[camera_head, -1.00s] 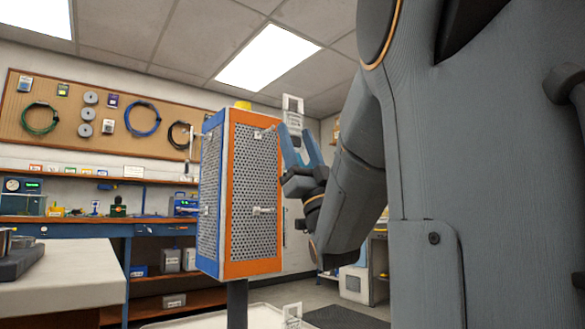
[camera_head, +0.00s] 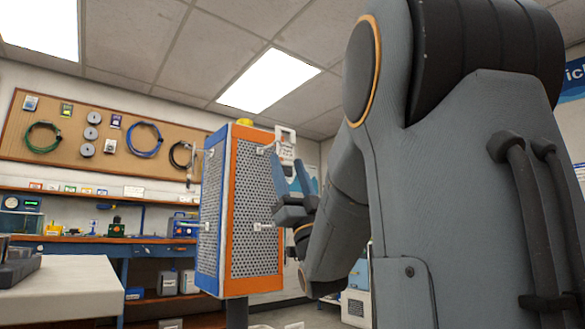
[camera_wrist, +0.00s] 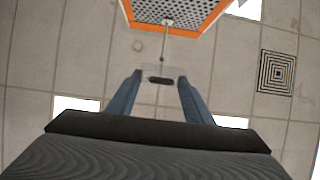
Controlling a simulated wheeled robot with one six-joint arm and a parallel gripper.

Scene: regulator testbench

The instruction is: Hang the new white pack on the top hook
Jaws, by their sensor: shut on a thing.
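The white pack (camera_head: 286,142) is upright at the fingertips of my gripper (camera_head: 294,178), beside the upper right part of the orange-framed perforated panel. The top hook (camera_head: 263,150) sticks out from this panel at about the pack's height. In the wrist view the pack (camera_wrist: 152,71) shows edge-on, pale and see-through, between the blue fingers of my gripper (camera_wrist: 160,80). The hook's rod (camera_wrist: 166,42) runs from the panel toward the pack's middle. I cannot tell whether its tip is through the pack's opening.
A lower hook (camera_head: 264,226) is empty. A pale table (camera_head: 70,290) stands at the left front. A workbench (camera_head: 110,245) and pegboard (camera_head: 110,150) are behind.

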